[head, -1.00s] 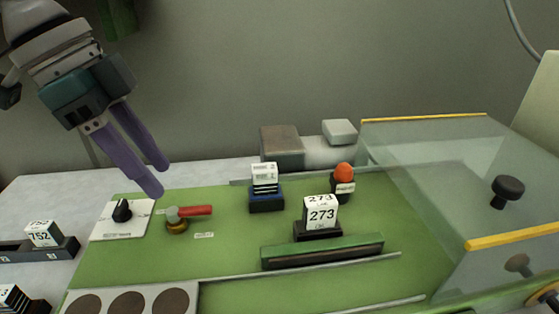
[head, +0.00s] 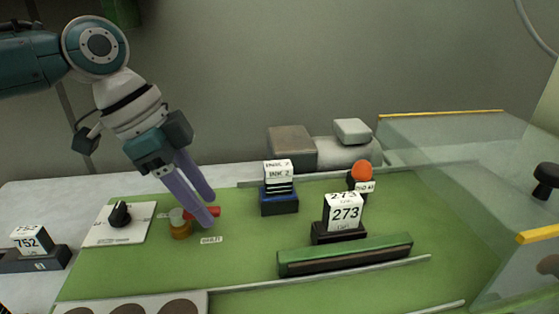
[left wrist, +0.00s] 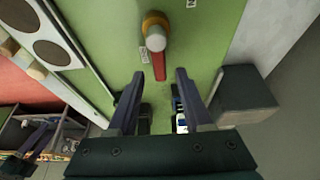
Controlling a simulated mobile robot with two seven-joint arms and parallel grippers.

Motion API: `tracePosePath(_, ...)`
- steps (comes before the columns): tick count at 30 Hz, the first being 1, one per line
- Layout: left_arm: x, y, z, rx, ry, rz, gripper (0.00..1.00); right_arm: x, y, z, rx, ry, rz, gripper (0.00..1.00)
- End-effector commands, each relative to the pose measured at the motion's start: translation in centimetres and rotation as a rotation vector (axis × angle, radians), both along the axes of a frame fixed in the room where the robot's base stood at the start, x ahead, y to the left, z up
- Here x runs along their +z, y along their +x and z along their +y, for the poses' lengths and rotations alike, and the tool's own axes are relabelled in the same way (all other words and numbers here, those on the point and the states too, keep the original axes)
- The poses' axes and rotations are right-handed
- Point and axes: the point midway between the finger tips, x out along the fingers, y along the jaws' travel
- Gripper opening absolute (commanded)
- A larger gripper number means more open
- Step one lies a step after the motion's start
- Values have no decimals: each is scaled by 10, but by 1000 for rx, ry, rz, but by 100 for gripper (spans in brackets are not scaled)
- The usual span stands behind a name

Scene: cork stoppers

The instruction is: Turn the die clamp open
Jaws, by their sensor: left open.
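The die clamp is a brass round base (head: 181,231) with a pale hub and a red lever arm (head: 217,211) pointing right, on the green board. In the left wrist view the red lever (left wrist: 159,66) points down from the hub toward the gap between my fingers. My left gripper (head: 209,211) is open, its purple fingers slanting down over the lever and hiding part of it. In the left wrist view the gripper (left wrist: 160,74) has one finger on each side of the lever line, with nothing held. Contact cannot be told.
A white plate with a black knob (head: 120,215) is left of the clamp. A blue-based stand (head: 279,204), a 273 card block (head: 343,215), an orange-topped button (head: 361,172) and a green bar (head: 345,256) are to the right. A transparent guard (head: 450,150) stands far right.

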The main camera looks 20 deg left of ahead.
Motion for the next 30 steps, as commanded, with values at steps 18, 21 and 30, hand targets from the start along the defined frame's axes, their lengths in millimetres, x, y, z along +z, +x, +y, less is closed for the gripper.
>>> tracePosePath(18,-1,0,0,1,0,2,8,0,0,3,-4,9,2,68)
tracePosePath(21,-1,0,0,1,0,2,0,0,0,3,-4,9,2,68)
tracePosePath(30,-1,0,0,1,0,2,0,0,-1,3,-4,9,2,68)
